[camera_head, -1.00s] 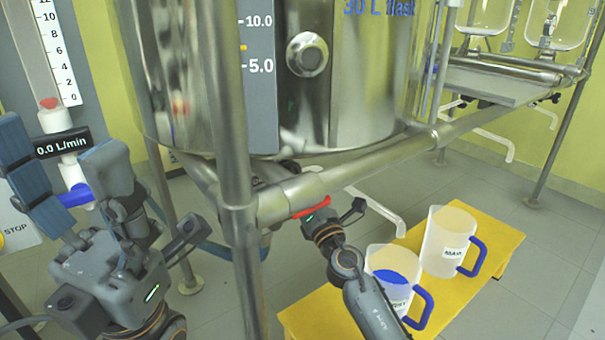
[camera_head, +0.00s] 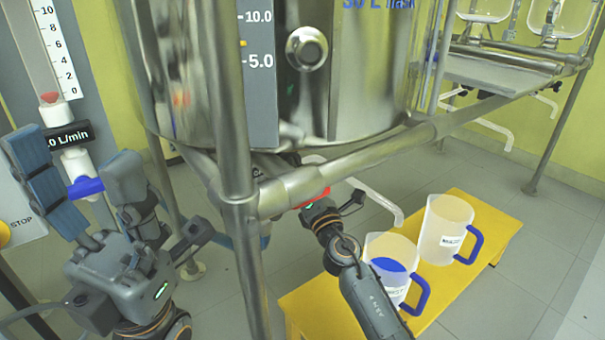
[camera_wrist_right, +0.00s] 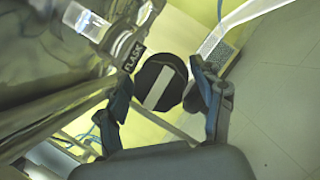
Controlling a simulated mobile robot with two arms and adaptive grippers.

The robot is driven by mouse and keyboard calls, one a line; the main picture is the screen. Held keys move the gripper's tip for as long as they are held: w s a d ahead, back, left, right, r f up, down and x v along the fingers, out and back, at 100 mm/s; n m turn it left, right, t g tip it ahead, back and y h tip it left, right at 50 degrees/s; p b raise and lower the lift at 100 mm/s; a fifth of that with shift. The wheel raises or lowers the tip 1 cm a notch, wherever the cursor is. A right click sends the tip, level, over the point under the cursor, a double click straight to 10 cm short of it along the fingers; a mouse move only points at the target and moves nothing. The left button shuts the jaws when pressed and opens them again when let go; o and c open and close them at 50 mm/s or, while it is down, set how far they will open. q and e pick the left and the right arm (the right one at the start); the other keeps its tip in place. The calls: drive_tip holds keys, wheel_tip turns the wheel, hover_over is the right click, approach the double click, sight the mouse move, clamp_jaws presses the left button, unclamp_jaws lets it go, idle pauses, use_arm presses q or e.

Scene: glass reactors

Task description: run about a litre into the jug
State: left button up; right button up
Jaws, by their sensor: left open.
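A clear jug with a blue handle and blue contents (camera_head: 398,288) stands on a low yellow bench (camera_head: 330,302). A second blue-handled jug (camera_head: 447,222) stands behind it, without visible blue contents; labels are too small to read surely. My left gripper (camera_head: 85,180) is open, its fingers in front of and either side of a blue valve handle (camera_head: 88,188) under the flow meter (camera_head: 68,137). My right gripper (camera_head: 338,200) is beside a red part (camera_head: 312,201) under the steel vessel. The right wrist view shows its fingers apart around a black striped disc (camera_wrist_right: 160,84); contact is unclear.
The vessel (camera_head: 340,100) hangs in a steel frame whose post (camera_head: 238,230) and rail (camera_head: 350,162) pass between my arms. A STOP panel (camera_head: 15,215) is at far left. Another rack (camera_head: 500,75) stands back right. Floor right of the bench is clear.

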drive_tip(key=v, duration=1.2)
idle(0.4)
